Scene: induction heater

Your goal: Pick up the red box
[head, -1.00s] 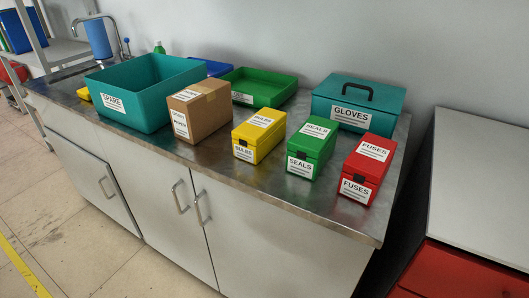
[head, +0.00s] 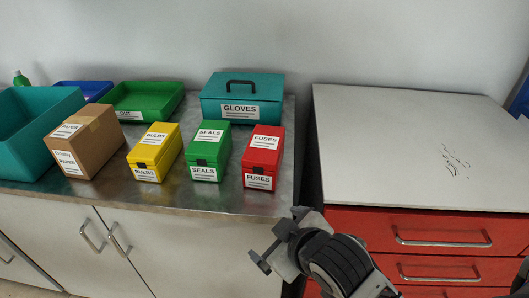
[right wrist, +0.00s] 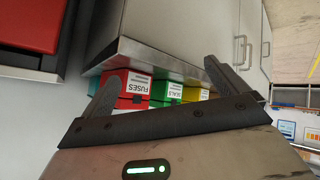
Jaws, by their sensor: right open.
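The red box (head: 262,158), labelled FUSES on lid and front, stands shut on the metal counter near its right end. It also shows in the right wrist view (right wrist: 118,84), beyond the fingers and seemingly upside down. My right gripper (head: 274,240) is in front of the counter, below and nearer than the red box, apart from it. In the right wrist view my right gripper (right wrist: 158,78) has its two fingers spread with nothing held between them. My left gripper is in no view.
A green SEALS box (head: 208,152) stands just left of the red box, then a yellow BULBS box (head: 154,154) and a brown carton (head: 92,145). A teal GLOVES case (head: 242,92) stands behind. A grey-topped red drawer cabinet (head: 410,150) is right, across a gap.

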